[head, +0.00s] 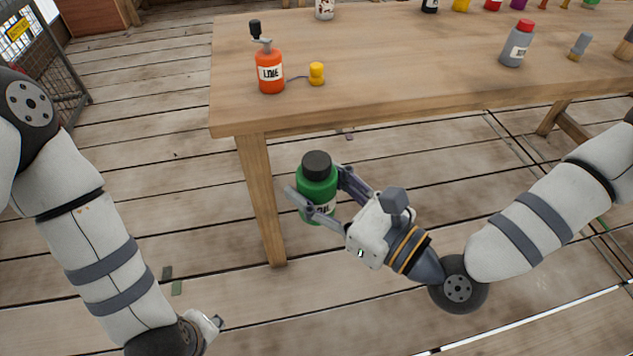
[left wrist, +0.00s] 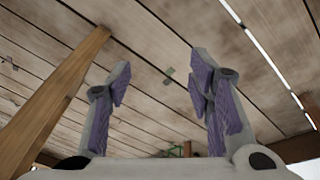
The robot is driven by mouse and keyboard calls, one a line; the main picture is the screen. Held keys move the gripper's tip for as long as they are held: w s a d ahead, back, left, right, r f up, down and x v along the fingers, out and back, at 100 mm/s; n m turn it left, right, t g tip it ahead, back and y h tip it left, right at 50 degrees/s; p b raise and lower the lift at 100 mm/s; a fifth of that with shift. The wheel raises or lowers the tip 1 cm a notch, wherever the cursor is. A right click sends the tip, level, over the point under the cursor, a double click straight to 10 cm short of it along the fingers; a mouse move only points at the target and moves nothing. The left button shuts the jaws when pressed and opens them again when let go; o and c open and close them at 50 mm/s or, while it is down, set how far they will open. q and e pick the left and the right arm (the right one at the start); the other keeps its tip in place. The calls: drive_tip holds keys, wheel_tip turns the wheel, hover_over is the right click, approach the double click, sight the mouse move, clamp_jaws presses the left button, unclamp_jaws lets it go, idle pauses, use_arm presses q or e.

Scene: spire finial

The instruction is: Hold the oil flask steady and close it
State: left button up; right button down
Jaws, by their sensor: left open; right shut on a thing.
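The oil flask (head: 317,188) is green with a pale label and a black cap (head: 317,164) on top. It is upright in the air, in front of the table's near edge. I cannot tell whether the cap is tight. My right gripper (head: 320,200) is shut on the flask's body, one finger on each side, and partly hides the label.
A grey bottle (head: 515,45) with a red cap and several small containers stand farther right and back. A table leg (head: 262,200) is left of the flask.

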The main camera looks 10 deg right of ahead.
use_arm(q)
drive_tip(key=w+d+r+n+t+y, duration=0.2)
drive_tip(key=w+d+r+n, duration=0.2)
drive_tip(key=w+r+n, duration=0.45)
drive_tip(key=w+d+r+n+t+y, duration=0.1)
drive_tip(key=w+d+r+n, duration=0.2)
drive_tip(key=w+r+n, duration=0.55)
wheel_tip(320, 180, up, 22)
drive_tip(key=n+g+h, duration=0.4)
drive_tip(key=n+g, duration=0.2)
drive_tip(key=n, duration=1.4)
hover_over(317, 160)
drive_tip(key=shift+f, duration=0.1)
wheel_tip(317, 160, down, 8)
drive_tip(key=shift+f, duration=0.1)
